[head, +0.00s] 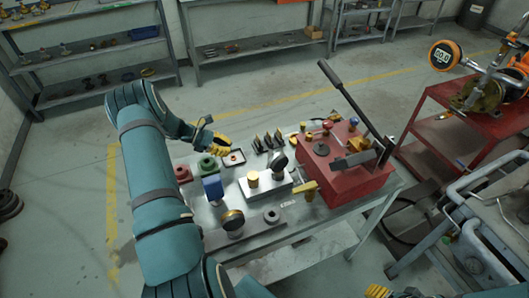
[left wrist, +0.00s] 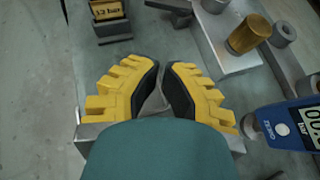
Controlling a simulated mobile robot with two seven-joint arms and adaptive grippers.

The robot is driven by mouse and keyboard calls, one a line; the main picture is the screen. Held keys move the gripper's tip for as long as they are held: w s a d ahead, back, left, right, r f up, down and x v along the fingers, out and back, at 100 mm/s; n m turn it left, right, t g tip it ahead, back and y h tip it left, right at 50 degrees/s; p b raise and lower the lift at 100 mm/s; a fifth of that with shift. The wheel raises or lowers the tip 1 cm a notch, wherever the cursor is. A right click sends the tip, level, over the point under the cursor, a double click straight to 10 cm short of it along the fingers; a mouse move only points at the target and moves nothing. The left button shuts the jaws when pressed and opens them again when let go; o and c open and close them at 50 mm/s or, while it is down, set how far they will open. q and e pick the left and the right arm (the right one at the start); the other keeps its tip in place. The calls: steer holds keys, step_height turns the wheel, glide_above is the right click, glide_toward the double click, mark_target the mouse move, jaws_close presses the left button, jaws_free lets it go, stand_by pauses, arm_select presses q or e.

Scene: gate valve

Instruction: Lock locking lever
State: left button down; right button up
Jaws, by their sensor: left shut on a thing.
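My left gripper (head: 218,144) is at the far left of the workbench, above the back edge. In the left wrist view its yellow fingers (left wrist: 164,95) are close together around a small grey piece (left wrist: 153,101), mostly hidden by the pads. A long black lever (head: 348,98) rises, tilted, from a red box (head: 345,185) at the bench's right. A yellow T-shaped handle (head: 307,188) is at the red box's left side. I cannot tell which is the locking lever. Both are apart from my left gripper. A yellow part of my right gripper (head: 378,291) shows at the bottom edge.
A blue gauge (head: 212,188), also in the left wrist view (left wrist: 293,127), stands beside a pale block with a brass cylinder (head: 252,177). A round dial (head: 233,220) and green blocks (head: 207,163) crowd the bench. A red cart (head: 440,130) stands at right.

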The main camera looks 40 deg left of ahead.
mark_target(262, 163)
arm_select(q)
steer(key=shift+a, duration=0.1)
steer(key=shift+f, duration=0.15)
steer(key=x, duration=0.8)
steer(key=r+x, duration=0.1)
steer(key=x, duration=0.3)
steer(key=shift+w+d, duration=0.3)
steer(key=shift+d, duration=0.05)
steer(key=shift+w+d, duration=0.4)
steer(key=shift+d, duration=0.1)
